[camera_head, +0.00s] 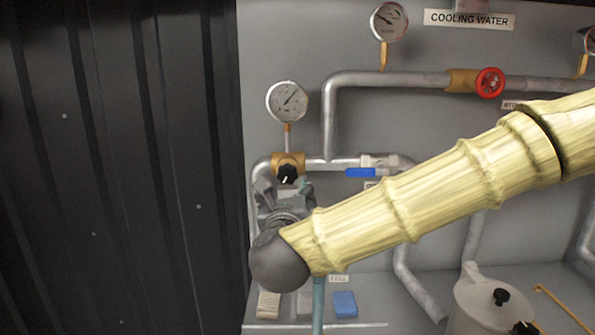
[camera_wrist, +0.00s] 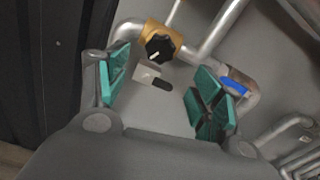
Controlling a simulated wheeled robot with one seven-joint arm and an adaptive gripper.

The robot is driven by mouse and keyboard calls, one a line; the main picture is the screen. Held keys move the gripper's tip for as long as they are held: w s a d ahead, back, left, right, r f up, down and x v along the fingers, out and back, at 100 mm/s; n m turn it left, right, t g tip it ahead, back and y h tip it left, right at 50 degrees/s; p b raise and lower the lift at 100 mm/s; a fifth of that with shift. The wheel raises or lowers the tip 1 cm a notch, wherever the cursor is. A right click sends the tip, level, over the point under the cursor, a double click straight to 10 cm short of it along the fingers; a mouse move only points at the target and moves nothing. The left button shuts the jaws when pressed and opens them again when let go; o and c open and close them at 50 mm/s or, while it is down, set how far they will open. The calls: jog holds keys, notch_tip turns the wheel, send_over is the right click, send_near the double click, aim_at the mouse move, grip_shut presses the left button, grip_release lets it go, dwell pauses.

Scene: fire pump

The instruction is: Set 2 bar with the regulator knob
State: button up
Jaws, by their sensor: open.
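The regulator knob (camera_head: 288,173) is black with a pale pointer mark and sits on the front of a brass body (camera_head: 290,158) on the left pipe. A round gauge (camera_head: 287,101) stands above it on a brass stem, its needle pointing to the upper right; its scale is too small to read. In the wrist view, the knob (camera_wrist: 159,48) lies beyond the fingertips, in the gap between them, untouched. My gripper (camera_wrist: 158,92) is open and empty, with green finger pads on either side. In the head view it is partly hidden behind my wrist, just below the knob.
A blue lever valve (camera_head: 362,173) sits right of the knob and also shows near the right finger (camera_wrist: 233,86). A red handwheel (camera_head: 490,82) and another gauge (camera_head: 389,22) are higher up. A pale pot-like vessel (camera_head: 490,303) and a blue block (camera_head: 344,304) are below.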

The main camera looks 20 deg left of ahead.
aim_at(287, 174)
jog(key=p+x, duration=0.2)
jog(key=x, duration=0.5)
jog(key=shift+w+r, duration=0.2)
jog(key=shift+w, duration=0.1)
jog(key=shift+w+a+r, duration=0.2)
jog(key=shift+w+r, duration=0.05)
jog(key=shift+w, duration=0.15)
jog(key=shift+w+a+f+p, duration=0.2)
jog(key=shift+w+p, duration=0.1)
jog(key=shift+w, duration=0.4)
jog(key=shift+s+r, duration=0.1)
jog(key=shift+s, duration=0.05)
jog(key=c, duration=1)
